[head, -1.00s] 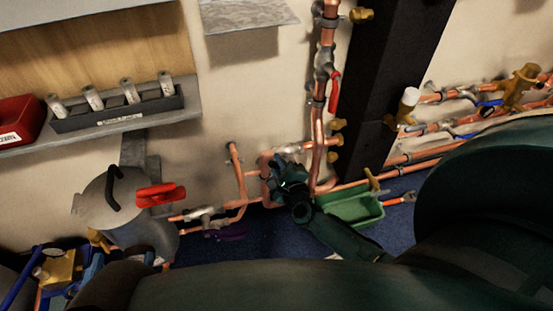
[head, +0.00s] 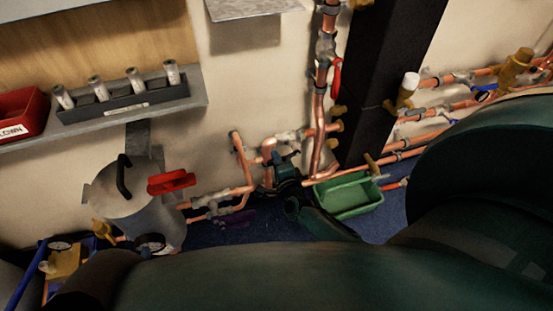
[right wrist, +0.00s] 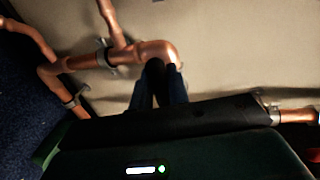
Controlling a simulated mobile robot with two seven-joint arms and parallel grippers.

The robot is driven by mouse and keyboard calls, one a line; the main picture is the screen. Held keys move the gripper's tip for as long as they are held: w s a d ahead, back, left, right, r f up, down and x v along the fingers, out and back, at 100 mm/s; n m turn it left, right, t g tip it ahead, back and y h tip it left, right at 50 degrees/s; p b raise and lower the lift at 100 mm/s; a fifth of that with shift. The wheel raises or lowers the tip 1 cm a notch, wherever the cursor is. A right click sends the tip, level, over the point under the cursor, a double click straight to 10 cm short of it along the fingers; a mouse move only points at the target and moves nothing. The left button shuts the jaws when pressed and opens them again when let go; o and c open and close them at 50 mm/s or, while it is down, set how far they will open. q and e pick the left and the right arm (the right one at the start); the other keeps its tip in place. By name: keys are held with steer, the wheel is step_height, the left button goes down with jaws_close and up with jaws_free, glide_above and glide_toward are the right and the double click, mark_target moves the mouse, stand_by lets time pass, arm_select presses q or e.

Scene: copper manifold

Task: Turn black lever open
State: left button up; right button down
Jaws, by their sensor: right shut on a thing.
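My right gripper (head: 284,168) is low against the wall, among the copper pipes left of the green tray. In the right wrist view its two dark fingers (right wrist: 158,92) are shut on a black lever (right wrist: 155,72), one finger on each side. The lever stands just below a copper elbow (right wrist: 157,52). In the head view my gripper and the dimness hide the lever, so its angle cannot be told. My left gripper is not in view.
A green tray (head: 349,196) lies right of my gripper. Copper pipes (head: 236,190) run to a grey tank (head: 130,215) with a red handle (head: 171,182). A black post (head: 385,80) stands at the right. A shelf (head: 150,122) juts out at upper left.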

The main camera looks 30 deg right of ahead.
steer(key=shift+f, duration=0.15)
steer(key=c, duration=1.4)
jaws_free()
steer(key=shift+s+a+r, duration=0.1)
steer(key=shift+s+r, duration=0.1)
steer(key=shift+s, duration=0.1)
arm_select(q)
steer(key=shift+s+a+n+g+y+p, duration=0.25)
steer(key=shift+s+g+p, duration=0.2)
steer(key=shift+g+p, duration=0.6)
arm_select(e)
steer(key=v, duration=0.7)
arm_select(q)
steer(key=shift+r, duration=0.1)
